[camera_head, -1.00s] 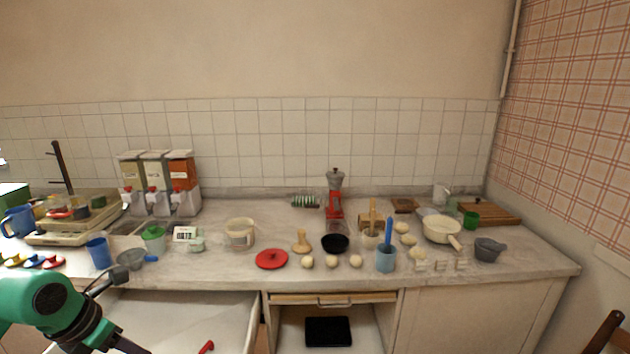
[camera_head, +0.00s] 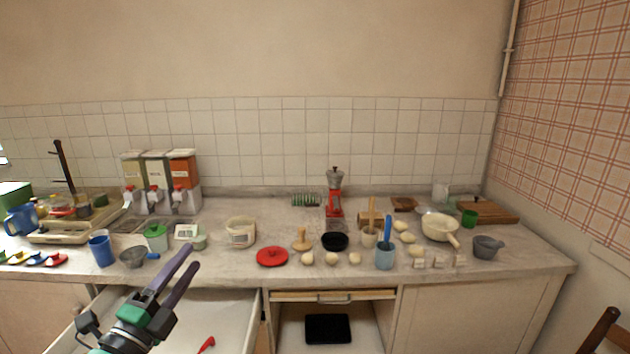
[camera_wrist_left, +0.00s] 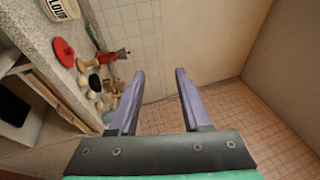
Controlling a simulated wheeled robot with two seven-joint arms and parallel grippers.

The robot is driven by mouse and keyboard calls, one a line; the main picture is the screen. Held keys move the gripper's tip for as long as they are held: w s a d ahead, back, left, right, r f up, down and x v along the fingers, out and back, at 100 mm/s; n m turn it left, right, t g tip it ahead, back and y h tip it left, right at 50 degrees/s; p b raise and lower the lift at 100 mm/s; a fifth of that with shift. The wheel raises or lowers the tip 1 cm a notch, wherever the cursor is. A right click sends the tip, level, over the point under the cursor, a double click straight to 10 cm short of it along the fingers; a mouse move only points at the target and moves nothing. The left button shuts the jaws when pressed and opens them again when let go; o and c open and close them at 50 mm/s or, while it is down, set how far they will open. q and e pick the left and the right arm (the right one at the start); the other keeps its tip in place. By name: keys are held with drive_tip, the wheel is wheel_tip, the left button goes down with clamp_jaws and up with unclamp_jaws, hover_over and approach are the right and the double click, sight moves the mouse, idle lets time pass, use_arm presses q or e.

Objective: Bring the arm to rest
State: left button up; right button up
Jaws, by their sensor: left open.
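My left gripper (camera_head: 192,256) comes in from the lower left in the head view, in front of the counter and over the open drawer. Its two purple fingers are apart and point up and to the right. In the left wrist view the gripper (camera_wrist_left: 160,73) is open, with nothing between its fingers; wall and floor show beyond. My right gripper is in neither view.
The counter (camera_head: 215,270) carries several kitchen things. A red lid (camera_head: 272,256) and a blue cup (camera_head: 101,250) stand near its front edge. A white drawer (camera_head: 235,315) is pulled out below, with a red item (camera_head: 206,344) inside. Floor (camera_wrist_left: 265,120) is clear at right.

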use_arm(q)
drive_tip(key=s+a+f+n+g+y, duration=0.3)
drive_tip(key=a+f+n+g+y, duration=0.15)
drive_tip(key=f+n, duration=0.4)
drive_tip(key=s+a+f+n+g+y, duration=0.3)
drive_tip(key=a+f+n+g+y, duration=0.15)
drive_tip(key=f+n, duration=0.45)
drive_tip(key=s+d+f+n+g+h, duration=0.1)
drive_tip(key=s+d+f+g+h, duration=0.1)
drive_tip(key=s+d+f+g, duration=0.35)
drive_tip(key=s+d+f+n+g+h, duration=0.1)
drive_tip(key=s+d+f+g+h, duration=0.15)
drive_tip(key=s+f, duration=0.55)
wheel_tip(320, 180, down, 26)
drive_tip(key=s+d+b, duration=0.1)
drive_tip(key=s+b, duration=0.2)
drive_tip(key=b, duration=0.1)
drive_tip(key=s+a+f+g+b, duration=0.2)
drive_tip(key=s+f+b, duration=0.2)
drive_tip(key=s+f, duration=1.3)
wheel_tip(320, 180, down, 3)
drive_tip(key=shift+a+r, duration=0.2)
drive_tip(key=shift+a, duration=0.2)
